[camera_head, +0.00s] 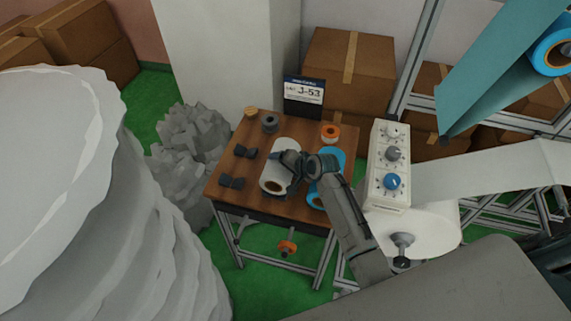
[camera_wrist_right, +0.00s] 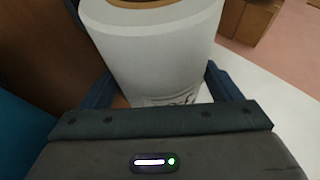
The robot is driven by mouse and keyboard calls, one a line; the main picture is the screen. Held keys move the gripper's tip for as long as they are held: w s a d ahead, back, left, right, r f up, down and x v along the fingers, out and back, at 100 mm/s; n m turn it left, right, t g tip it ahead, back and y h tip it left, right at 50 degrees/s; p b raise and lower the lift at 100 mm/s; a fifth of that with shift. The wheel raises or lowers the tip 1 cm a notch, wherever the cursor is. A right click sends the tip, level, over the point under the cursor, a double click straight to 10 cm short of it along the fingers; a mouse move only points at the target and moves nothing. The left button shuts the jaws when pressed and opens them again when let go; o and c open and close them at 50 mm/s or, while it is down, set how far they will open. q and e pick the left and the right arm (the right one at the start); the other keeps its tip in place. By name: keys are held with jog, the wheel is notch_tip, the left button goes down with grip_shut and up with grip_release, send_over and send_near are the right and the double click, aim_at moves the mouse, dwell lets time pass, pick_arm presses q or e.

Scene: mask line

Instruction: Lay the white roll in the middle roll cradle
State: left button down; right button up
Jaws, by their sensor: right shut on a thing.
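The white roll (camera_head: 274,174) is over the middle of the wooden table, left of the blue roll (camera_head: 314,193). My right gripper (camera_head: 287,168) is shut on the white roll, reaching it from the right. In the right wrist view the white roll (camera_wrist_right: 158,50) stands between the two fingers, its brown core at the top edge. The left roll cradle shows as two pairs of dark blocks (camera_head: 232,182) and is empty. The middle cradle is hidden, so I cannot tell whether the roll touches it. My left gripper is not in view.
The table (camera_head: 213,192) also bears a grey ring (camera_head: 270,123) and an orange roll (camera_head: 330,132) at the back. A sign (camera_head: 304,91) stands behind it. A control box with knobs (camera_head: 391,145) is close on the right, and large white stacks are on the left.

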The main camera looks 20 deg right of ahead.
jog(key=shift+f, duration=0.35)
dwell(0.6)
jog(key=o, duration=1)
jog(key=shift+o, duration=0.2)
jog(key=shift+s, duration=0.1)
jog(key=b+v, duration=0.2)
jog(key=v, duration=0.8)
jog(key=shift+s+d+r+b, duration=0.15)
jog(key=shift+s+r+b, duration=0.05)
jog(key=shift+r+b, duration=0.15)
